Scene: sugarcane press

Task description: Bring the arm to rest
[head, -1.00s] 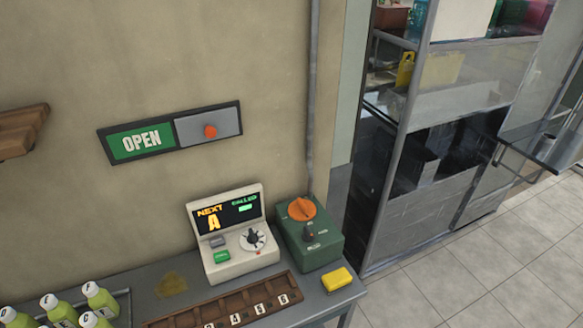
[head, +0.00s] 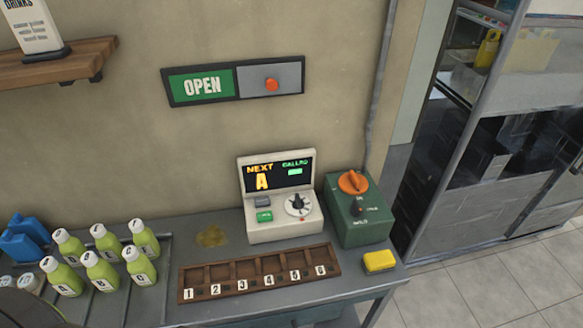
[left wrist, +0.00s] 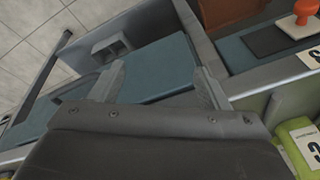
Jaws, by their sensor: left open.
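My left gripper (left wrist: 160,82) shows in the left wrist view with its two fingers spread apart. Nothing is held between the fingers. Beyond and between them lies a blue-grey flat surface (left wrist: 165,68); I cannot tell how far below it is. A dark rounded shape at the bottom left corner of the head view may be part of my arm. Neither gripper shows in the head view.
Several green bottles (head: 102,270) stand left on the grey table (head: 210,314). A numbered wooden rack (head: 262,274), call display (head: 279,206), green control box (head: 357,212) and yellow block (head: 379,261) are further right. A red-orange stamp (left wrist: 303,12) shows in the wrist view.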

